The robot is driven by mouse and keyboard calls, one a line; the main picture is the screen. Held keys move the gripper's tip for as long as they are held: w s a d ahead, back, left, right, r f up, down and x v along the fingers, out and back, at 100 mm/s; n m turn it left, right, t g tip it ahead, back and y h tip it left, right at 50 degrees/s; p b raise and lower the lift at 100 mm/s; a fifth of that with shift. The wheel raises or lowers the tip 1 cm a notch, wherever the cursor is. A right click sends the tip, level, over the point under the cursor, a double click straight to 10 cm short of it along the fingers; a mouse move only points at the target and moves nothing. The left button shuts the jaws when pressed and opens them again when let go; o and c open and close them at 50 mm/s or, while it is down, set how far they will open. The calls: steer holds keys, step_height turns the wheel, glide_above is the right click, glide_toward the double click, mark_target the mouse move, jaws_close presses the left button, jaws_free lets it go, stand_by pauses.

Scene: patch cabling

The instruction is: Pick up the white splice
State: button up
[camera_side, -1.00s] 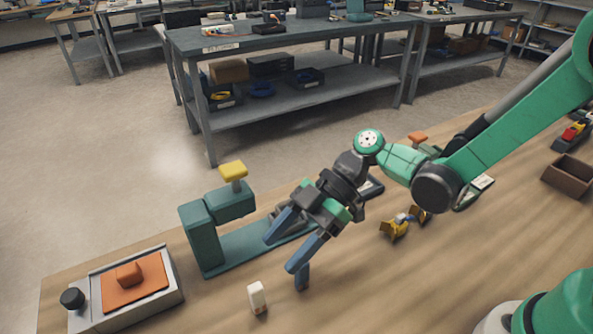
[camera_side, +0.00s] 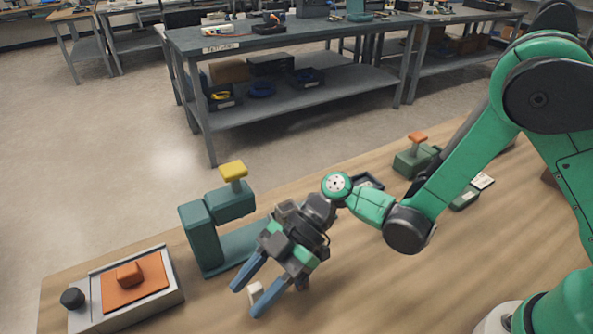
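The white splice (camera_side: 256,290) stands on the wooden table near its front, to the right of the orange-topped box. My gripper (camera_side: 245,301) is open, with its two blue fingers reaching down to the left. In this view the splice shows between the two fingers, its lower part hidden by the nearer finger. I cannot tell whether either finger touches it.
A teal press with a yellow knob (camera_side: 233,170) stands just behind my gripper. A grey box with an orange pad (camera_side: 134,284) lies at the left. A green device with an orange top (camera_side: 417,158) is further back.

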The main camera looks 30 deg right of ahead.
jaws_close()
steer(key=shift+r, duration=0.15)
